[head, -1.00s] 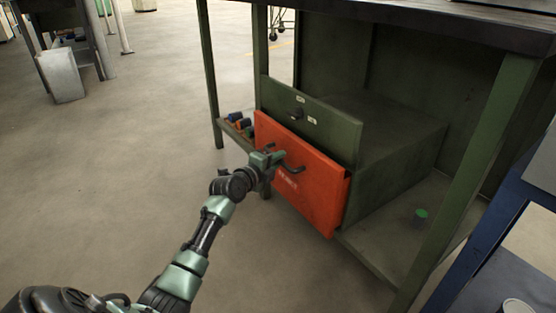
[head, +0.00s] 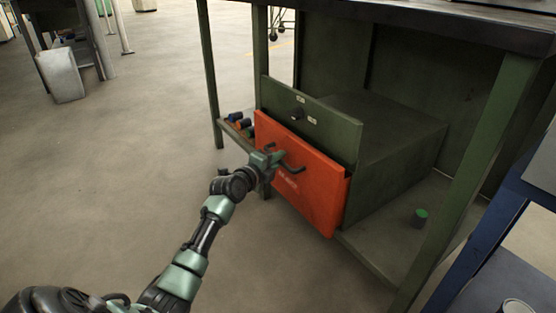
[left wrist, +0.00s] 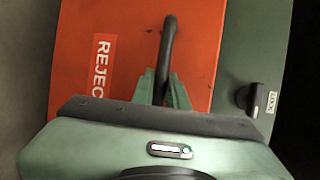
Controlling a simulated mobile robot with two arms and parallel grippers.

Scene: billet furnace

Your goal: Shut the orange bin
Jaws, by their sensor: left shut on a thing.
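The orange bin (head: 318,198) is the lower front of a green cabinet under the workbench. A dark bar handle (head: 292,168) stands out from the face. My left gripper (head: 272,160) is at this handle. In the left wrist view the gripper (left wrist: 160,88) has its two fingers shut around the handle (left wrist: 166,45), beside a "REJEC…" label (left wrist: 103,65) on the orange face (left wrist: 130,25). My right gripper is not in view.
A dark knob (head: 297,114) sits on the green panel above. The green bench leg (head: 470,180) stands right of the cabinet. A small green-topped can (head: 420,217) is on the lower shelf. Small coloured items (head: 238,122) lie left of the cabinet.

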